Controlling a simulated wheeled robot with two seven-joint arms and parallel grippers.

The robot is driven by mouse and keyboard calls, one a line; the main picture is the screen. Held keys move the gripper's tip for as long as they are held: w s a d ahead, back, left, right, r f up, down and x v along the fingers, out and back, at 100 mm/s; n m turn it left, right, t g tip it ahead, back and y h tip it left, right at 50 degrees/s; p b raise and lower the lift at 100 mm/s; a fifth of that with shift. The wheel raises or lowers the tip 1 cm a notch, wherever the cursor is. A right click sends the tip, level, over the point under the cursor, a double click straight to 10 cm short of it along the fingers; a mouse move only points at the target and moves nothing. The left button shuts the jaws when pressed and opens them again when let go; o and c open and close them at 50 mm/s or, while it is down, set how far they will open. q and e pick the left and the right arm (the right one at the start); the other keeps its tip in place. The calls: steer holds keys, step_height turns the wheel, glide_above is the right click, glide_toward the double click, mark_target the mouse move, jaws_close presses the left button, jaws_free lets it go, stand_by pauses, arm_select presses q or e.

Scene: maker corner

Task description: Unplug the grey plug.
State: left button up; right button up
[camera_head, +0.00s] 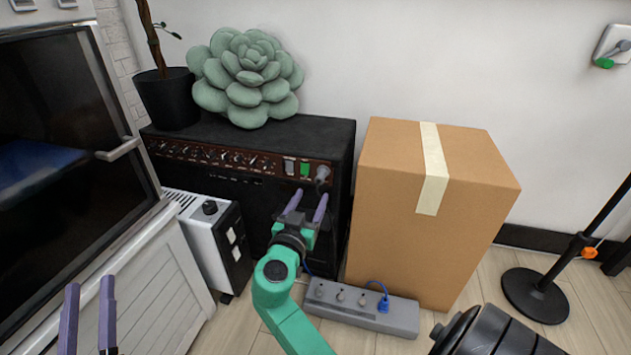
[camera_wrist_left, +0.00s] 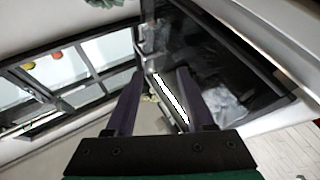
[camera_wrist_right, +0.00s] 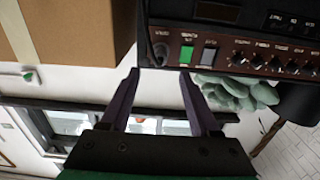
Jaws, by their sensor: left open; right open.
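A dark grey plug (camera_head: 322,174) with a cable sits in the right end of the black amplifier's (camera_head: 255,200) control panel, beside a green switch (camera_head: 305,169). In the right wrist view the plug (camera_wrist_right: 160,52) is just beyond the fingertips, roughly between them in the picture. My right gripper (camera_head: 308,200) is open and empty in front of the amplifier, just below the plug and apart from it. My left gripper (camera_head: 90,284) is open and empty at the lower left, in front of the oven (camera_head: 60,130); it also shows in the left wrist view (camera_wrist_left: 160,74).
A cardboard box (camera_head: 420,240) stands right of the amplifier. A power strip (camera_head: 350,306) with a blue plug (camera_head: 384,301) lies on the floor before it. A white heater (camera_head: 205,235) stands left. A wall socket (camera_head: 612,40) holds a grey-and-green item. A succulent (camera_head: 247,75) sits on the amplifier.

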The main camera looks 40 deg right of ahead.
mark_target(319, 182)
arm_select(q)
steer(key=shift+f, duration=0.15)
arm_select(e)
steer(key=shift+p+x, duration=0.35)
steer(key=shift+x, duration=0.7)
arm_select(q)
steer(key=s+d+f+g+y, duration=0.1)
steer(key=s+f+g, duration=0.15)
steer(key=f, duration=0.55)
steer(key=s+d+f+g, duration=0.1)
steer(key=s+f+g, duration=0.15)
steer(key=f, duration=0.55)
arm_select(e)
steer(key=x, duration=0.3)
steer(key=shift+d+f+p, duration=0.1)
steer(key=shift+p, duration=0.2)
steer(key=shift+b+x, duration=0.45)
steer(key=shift+x, duration=0.5)
steer(key=shift+b+x, duration=0.45)
steer(key=shift+x, duration=0.5)
arm_select(q)
steer(key=w+a+r+t, duration=0.1)
steer(key=w+r+t, duration=0.1)
steer(key=r, duration=0.8)
steer(key=w+a+r+t+h, duration=0.1)
steer(key=r+t, duration=0.3)
steer(key=r, duration=0.7)
steer(key=shift+w+a+r+t+h, duration=0.3)
steer(key=shift+w+a+t, duration=0.1)
steer(key=shift+w, duration=0.45)
